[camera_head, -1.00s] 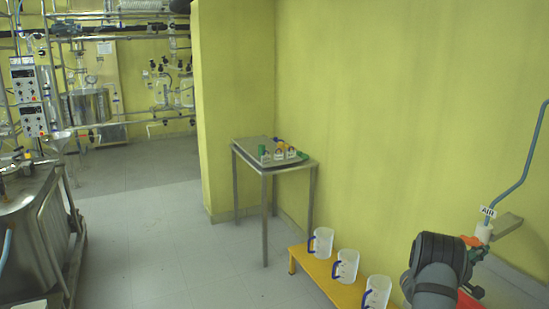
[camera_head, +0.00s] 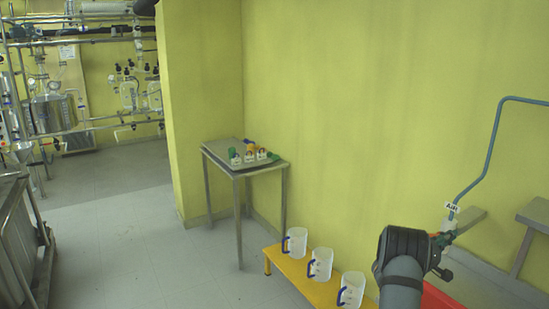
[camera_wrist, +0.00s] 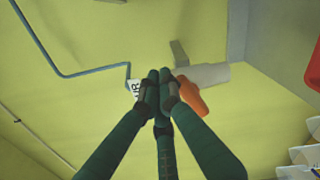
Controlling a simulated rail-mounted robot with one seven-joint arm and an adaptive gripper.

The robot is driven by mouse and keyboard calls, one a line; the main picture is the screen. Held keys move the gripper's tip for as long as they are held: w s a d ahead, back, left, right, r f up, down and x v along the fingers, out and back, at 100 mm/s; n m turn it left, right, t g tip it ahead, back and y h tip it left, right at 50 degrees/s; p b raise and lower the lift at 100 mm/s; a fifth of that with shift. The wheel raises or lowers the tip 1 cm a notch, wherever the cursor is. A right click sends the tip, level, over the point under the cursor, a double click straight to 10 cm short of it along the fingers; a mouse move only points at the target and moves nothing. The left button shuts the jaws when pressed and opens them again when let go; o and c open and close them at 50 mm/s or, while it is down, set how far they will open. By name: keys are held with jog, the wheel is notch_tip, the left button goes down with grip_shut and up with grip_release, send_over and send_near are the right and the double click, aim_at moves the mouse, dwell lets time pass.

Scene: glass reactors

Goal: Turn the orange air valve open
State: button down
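The orange air valve handle (camera_wrist: 190,97) shows in the wrist view just right of my fingertips, partly hidden behind them. It sits by a pale grey valve body (camera_wrist: 205,75). A white AIR label (camera_wrist: 133,87) hangs on the blue pipe left of the fingertips. My gripper (camera_wrist: 160,80) has its dark green fingers drawn together. They overlap the handle's left end in the picture; I cannot tell whether they touch it. In the head view my gripper (camera_head: 440,262) is just below the valve body (camera_head: 449,225) and AIR label (camera_head: 452,206), and hides most of the handle.
A blue pipe (camera_head: 490,150) runs up the yellow wall from the valve. Beside my arm is a yellow bench (camera_head: 285,263) with three blue-handled jugs. A red object (camera_head: 440,297) is below the gripper. A metal table (camera_head: 240,167) with bottles stands farther back, and a grey bench is at right.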

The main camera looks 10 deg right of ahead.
jog(key=shift+w+a+r, duration=0.25)
jog(key=shift+w+a, duration=0.3)
jog(key=shift+a, duration=0.15)
jog(key=shift+r, duration=0.1)
jog(key=v, duration=0.6)
jog(key=shift+s+r+b, duration=0.2)
jog(key=shift+r+b, duration=0.05)
jog(key=shift+b, duration=0.1)
dwell(0.3)
